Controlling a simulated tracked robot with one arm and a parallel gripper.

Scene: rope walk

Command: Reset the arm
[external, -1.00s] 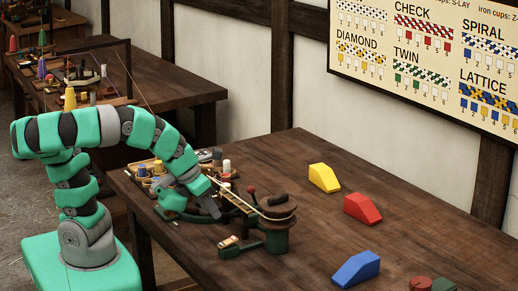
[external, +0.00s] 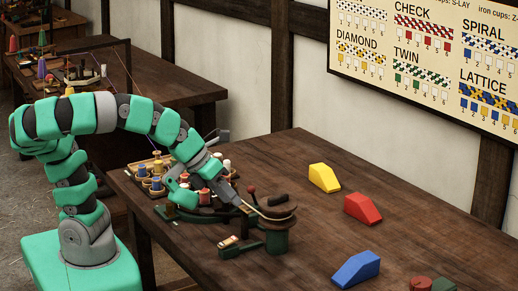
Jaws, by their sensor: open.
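My green and grey arm reaches from its base at the left over the near table. My gripper (external: 238,200) is a dark grey end pointing down and right, just above the green machine. It is open, and I see nothing held in it. A tray of spools (external: 150,183) stands behind and left of my gripper, partly hidden by my arm. Whether the gripper touches the machine I cannot tell.
A yellow block (external: 323,178), a red block (external: 363,208) and a blue block (external: 356,268) lie on the wooden table (external: 300,158) to the right. Round red and green pieces (external: 430,284) sit at the bottom edge. A pattern chart (external: 425,65) hangs on the wall.

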